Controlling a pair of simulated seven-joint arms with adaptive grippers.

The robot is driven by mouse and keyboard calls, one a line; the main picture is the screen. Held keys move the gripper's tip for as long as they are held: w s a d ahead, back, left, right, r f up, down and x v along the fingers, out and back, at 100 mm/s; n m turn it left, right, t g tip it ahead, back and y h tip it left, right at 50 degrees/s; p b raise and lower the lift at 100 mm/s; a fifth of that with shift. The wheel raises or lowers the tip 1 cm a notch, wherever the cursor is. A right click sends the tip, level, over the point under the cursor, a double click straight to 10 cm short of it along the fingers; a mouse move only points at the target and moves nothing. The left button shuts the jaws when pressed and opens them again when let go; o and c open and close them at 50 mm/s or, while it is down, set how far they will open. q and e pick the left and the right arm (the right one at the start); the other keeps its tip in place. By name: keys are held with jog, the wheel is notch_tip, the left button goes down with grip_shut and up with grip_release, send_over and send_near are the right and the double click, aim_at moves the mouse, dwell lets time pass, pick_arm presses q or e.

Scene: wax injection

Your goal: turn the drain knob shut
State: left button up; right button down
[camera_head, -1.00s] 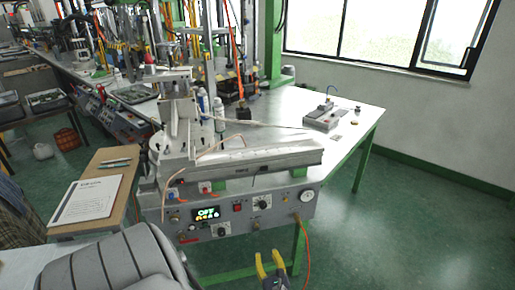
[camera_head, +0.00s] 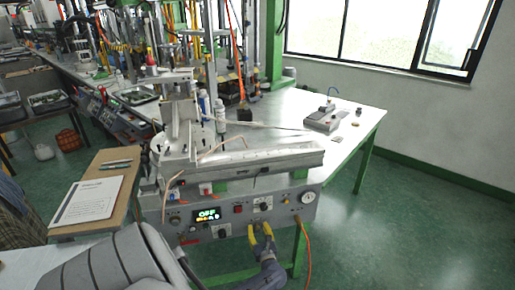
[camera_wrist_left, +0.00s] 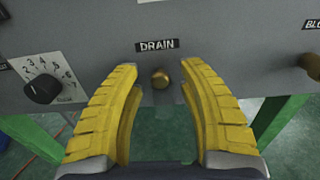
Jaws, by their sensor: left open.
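The drain knob (camera_wrist_left: 160,78) is a small brass knob on the grey machine panel (camera_wrist_left: 100,40), right below a black "DRAIN" label (camera_wrist_left: 157,45) in the left wrist view. My left gripper (camera_wrist_left: 158,84) is open, with one yellow finger on each side of the knob and a gap to both. In the head view my left gripper (camera_head: 262,230) is at the lower edge of the front panel and its fingers hide the knob. My right gripper is not in view.
A black numbered dial (camera_wrist_left: 43,89) sits left of the knob, and another brass knob (camera_wrist_left: 312,65) sits at the right edge. An orange hose (camera_head: 306,240) hangs from the panel's right end. A clipboard (camera_head: 90,200) lies at left.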

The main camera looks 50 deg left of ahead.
pick_arm(q)
jog(key=shift+w+a, duration=0.2)
jog(key=shift+a, duration=0.3)
jog(key=shift+c, duration=0.4)
